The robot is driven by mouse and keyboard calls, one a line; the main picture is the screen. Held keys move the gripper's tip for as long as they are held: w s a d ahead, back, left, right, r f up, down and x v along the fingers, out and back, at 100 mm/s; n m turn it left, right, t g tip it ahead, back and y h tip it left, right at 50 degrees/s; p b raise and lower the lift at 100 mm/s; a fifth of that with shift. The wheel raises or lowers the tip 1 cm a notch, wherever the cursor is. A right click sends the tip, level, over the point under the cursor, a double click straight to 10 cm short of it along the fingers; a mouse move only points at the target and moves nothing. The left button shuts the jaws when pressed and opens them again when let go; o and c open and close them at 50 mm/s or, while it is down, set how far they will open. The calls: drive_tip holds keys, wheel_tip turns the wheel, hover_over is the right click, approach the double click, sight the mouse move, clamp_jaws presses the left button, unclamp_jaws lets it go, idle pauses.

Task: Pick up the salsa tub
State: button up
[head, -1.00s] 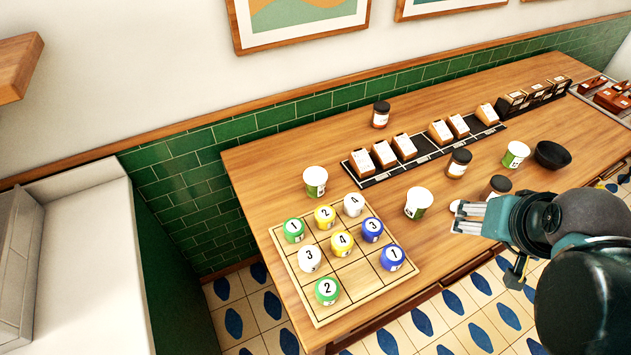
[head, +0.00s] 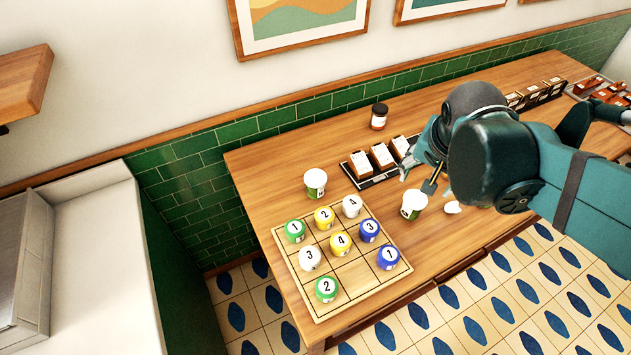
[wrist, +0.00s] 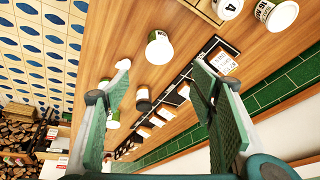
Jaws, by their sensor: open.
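Several white-lidded tubs with green labels stand on the table, and I cannot read which one is salsa. One tub (head: 413,203) stands upright right of the number board, and it shows beyond my fingertips in the wrist view (wrist: 160,50). Another tub (head: 315,182) stands behind the board, also at the top right of the wrist view (wrist: 277,13). A third tub shows partly behind the left finger in the wrist view (wrist: 113,120). My gripper (head: 418,178) is open and empty, above and near the first tub; its two fingers are spread in the wrist view (wrist: 160,70).
The wooden board (head: 358,278) holds numbered pots in white, yellow, green and blue. A dark rack (head: 365,172) of boxes lies behind my gripper. A dark-lidded jar (head: 379,115) stands at the back. A small white item (head: 452,207) lies right of the first tub.

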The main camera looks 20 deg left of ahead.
drive_tip(key=w+a+f+m+g+h+p, duration=0.1)
drive_tip(key=w+a+m+p, duration=0.15)
drive_tip(key=a, duration=0.55)
drive_tip(key=w+a+f+m+p, duration=0.1)
drive_tip(key=w+a+p, duration=0.15)
drive_tip(key=a, duration=0.55)
drive_tip(key=m+h+p, duration=0.2)
drive_tip(key=m+p, duration=0.1)
hover_over(315, 177)
drive_tip(key=s+a, duration=0.1)
drive_tip(key=a, duration=0.1)
drive_tip(key=shift+n, duration=0.25)
drive_tip(key=f, duration=0.7)
drive_tip(key=shift+s+d, duration=0.2)
drive_tip(key=shift+d, duration=0.05)
drive_tip(key=shift+s+a+f, duration=0.1)
drive_tip(key=shift+a+f, duration=0.1)
drive_tip(key=shift+a, duration=0.05)
drive_tip(key=shift+x, duration=1.3)
drive_tip(key=shift+s, duration=0.1)
drive_tip(key=shift+p+x, duration=0.3)
drive_tip(key=shift+x, duration=2.3)
drive_tip(key=shift+s, duration=0.2)
